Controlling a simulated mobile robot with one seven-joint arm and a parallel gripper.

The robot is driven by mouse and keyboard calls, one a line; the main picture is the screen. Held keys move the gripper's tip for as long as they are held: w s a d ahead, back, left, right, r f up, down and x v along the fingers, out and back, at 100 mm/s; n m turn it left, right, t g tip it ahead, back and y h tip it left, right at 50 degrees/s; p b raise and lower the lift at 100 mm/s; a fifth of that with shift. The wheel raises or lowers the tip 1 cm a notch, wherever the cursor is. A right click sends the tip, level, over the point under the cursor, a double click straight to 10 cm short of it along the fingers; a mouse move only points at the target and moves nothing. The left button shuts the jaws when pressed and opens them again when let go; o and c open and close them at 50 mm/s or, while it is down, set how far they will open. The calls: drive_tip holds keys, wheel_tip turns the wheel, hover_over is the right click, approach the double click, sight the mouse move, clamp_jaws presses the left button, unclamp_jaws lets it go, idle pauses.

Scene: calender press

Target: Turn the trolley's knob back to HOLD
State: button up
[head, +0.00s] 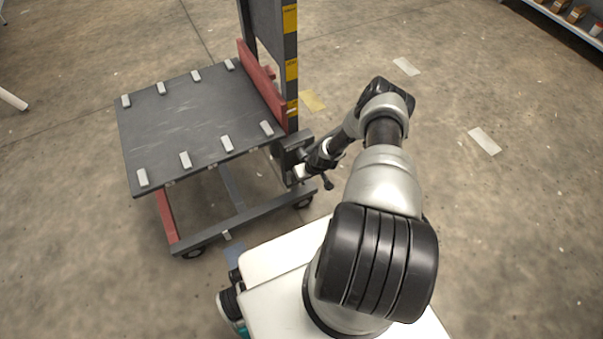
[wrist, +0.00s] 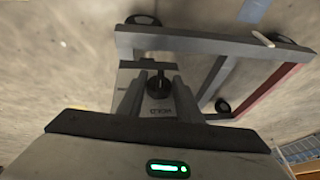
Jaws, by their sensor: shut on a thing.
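The trolley (head: 195,112) stands left of my arm, with a dark flat deck and a frame on wheels below. A dark control box (head: 289,158) is fixed at its near right corner, beside the mast. In the wrist view, the dark round knob (wrist: 159,88) sits between the two fingers of my gripper (wrist: 158,80), which is shut on it. In the head view my gripper (head: 303,171) is at the box; my wrist hides the knob there. The knob's pointer cannot be made out.
The trolley's upright mast (head: 289,60) with yellow labels rises behind the box. Several pale blocks line the deck's edges. A lower frame rail (head: 245,223) runs close to my base. Open concrete floor with tape marks (head: 484,141) lies to the right; a shelf (head: 570,25) stands top right.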

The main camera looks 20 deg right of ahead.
drive_tip(key=shift+s+a+h+p, duration=0.2)
drive_tip(key=shift+h+p, duration=0.45)
drive_tip(key=shift+h, duration=0.25)
drive_tip(key=o, duration=1)
drive_tip(key=shift+w, duration=0.1)
drive_tip(key=p+v, duration=0.5)
drive_tip(key=v, duration=1.2)
drive_tip(key=shift+r, duration=0.15)
